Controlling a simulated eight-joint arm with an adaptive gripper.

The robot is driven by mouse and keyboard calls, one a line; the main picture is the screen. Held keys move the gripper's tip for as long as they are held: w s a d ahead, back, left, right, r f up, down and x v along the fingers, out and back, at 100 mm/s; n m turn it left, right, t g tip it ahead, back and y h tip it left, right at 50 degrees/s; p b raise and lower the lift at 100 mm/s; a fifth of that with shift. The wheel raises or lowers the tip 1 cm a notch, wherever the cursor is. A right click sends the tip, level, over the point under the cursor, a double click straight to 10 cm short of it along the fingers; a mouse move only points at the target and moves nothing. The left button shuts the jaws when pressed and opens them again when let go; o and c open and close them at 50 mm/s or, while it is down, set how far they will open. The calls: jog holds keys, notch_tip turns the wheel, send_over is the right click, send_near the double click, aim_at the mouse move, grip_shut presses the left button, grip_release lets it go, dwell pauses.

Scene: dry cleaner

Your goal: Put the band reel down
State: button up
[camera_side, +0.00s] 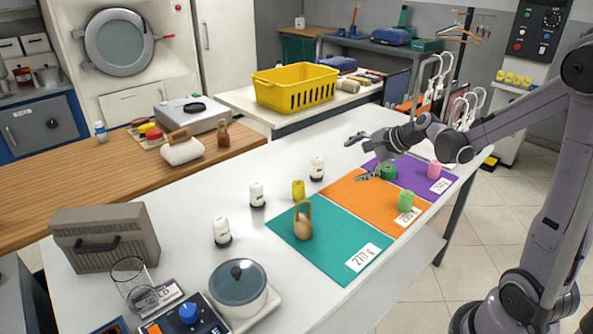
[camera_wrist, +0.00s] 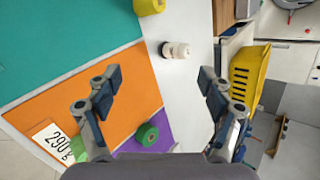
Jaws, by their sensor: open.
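A green reel with a dark centre, which looks like the band reel, (camera_side: 388,172) sits at the border of the purple mat (camera_side: 415,170) and the orange mat (camera_side: 352,192). It also shows in the wrist view (camera_wrist: 147,134), below and left of the space between the fingertips. My gripper (camera_side: 362,158) is open, its fingers spread wide with nothing between them, in the wrist view too (camera_wrist: 158,80). In the side view it hovers just left of the reel. I cannot tell its exact height.
A teal mat (camera_side: 335,245) holds a wooden object (camera_side: 303,222). A light green spool (camera_side: 405,201) and pink spool (camera_side: 434,169) stand on the orange and purple mats. A yellow spool (camera_side: 298,190) and several white bottles (camera_side: 317,168) stand behind. A yellow basket (camera_side: 262,95) is farther back.

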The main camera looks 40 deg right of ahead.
jog(key=s+a+r+n+g, duration=0.2)
jog(key=s+a+n, duration=1.4)
jog(key=a+n, duration=0.2)
jog(key=n, duration=0.2)
jog(key=shift+s+r+n+h, duration=0.2)
jog(key=shift+s+n+h, duration=0.1)
jog(key=shift+h, duration=0.1)
